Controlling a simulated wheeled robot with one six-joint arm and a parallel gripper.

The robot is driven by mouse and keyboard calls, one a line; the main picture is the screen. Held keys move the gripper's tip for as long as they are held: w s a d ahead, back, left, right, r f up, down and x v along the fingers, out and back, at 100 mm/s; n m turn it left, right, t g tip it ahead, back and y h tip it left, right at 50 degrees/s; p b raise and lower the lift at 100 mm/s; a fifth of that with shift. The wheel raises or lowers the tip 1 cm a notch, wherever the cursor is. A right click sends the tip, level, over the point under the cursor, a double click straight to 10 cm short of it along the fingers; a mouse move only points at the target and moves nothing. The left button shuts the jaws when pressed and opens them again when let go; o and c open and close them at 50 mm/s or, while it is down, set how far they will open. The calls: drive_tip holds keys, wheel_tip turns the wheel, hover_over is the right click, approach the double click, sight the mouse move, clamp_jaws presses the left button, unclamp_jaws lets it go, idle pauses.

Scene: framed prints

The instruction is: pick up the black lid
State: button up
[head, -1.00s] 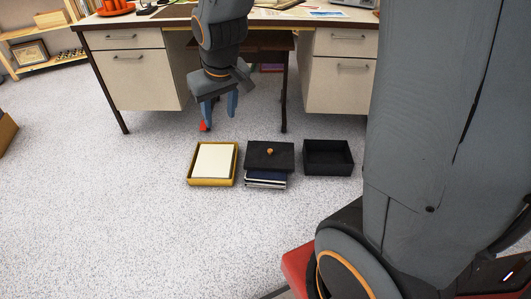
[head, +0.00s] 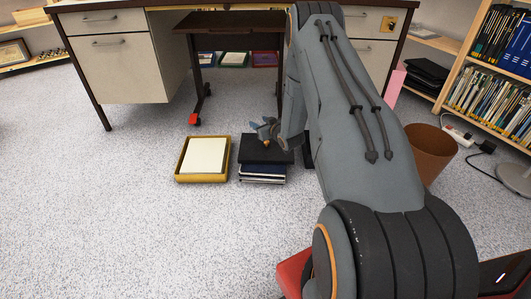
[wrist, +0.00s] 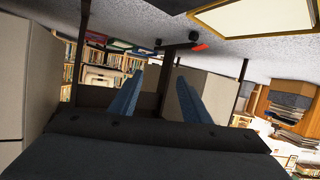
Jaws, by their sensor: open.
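The black lid (head: 252,153) lies on a stack of books (head: 262,173) on the floor, with a small orange-brown knob (head: 267,144) on top. My gripper (head: 265,129) is at the lid's far side, close to the knob, and partly overlaps the lid in the head view. I cannot tell whether it touches the lid. In the wrist view my gripper (wrist: 157,92) is open, with two blue fingers apart and nothing between them. The lid is not clearly visible in the wrist view.
A yellow tray (head: 179,175) with a white sheet lies left of the stack; it also shows in the wrist view (wrist: 200,30). A black box (head: 308,150) is mostly hidden behind my arm. A desk (head: 125,70) stands behind, a brown bin (head: 430,155) right. Floor in front is clear.

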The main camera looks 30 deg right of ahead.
drive_tip(key=t+b, duration=0.2)
hover_over(268, 143)
drive_tip(key=s+a, duration=0.2)
drive_tip(key=s, duration=0.3)
wheel_tip(268, 143, down, 9)
drive_tip(key=shift+w+r, duration=0.1)
drive_tip(key=shift+w, duration=0.05)
drive_tip(key=shift+m+t, duration=0.4)
drive_tip(key=shift+t, duration=0.4)
drive_tip(key=s+f, duration=0.1)
drive_tip(key=f, duration=0.1)
drive_tip(key=s+d+f+b, duration=0.1)
drive_tip(key=f, duration=0.1)
drive_tip(key=s+d+f+b, duration=0.1)
drive_tip(key=s+f, duration=0.1)
drive_tip(key=shift+s+d+f, duration=0.1)
drive_tip(key=shift+f, duration=0.1)
drive_tip(key=shift+w+f+b, duration=0.2)
drive_tip(key=shift+w+b, duration=1.2)
drive_tip(key=shift+w, duration=0.5)
drive_tip(key=shift+w+f+b, duration=0.15)
drive_tip(key=shift+w+b, duration=1.2)
drive_tip(key=shift+w, duration=0.5)
drive_tip(key=shift+r, duration=0.1)
clamp_jaws()
drive_tip(key=shift+r, duration=0.1)
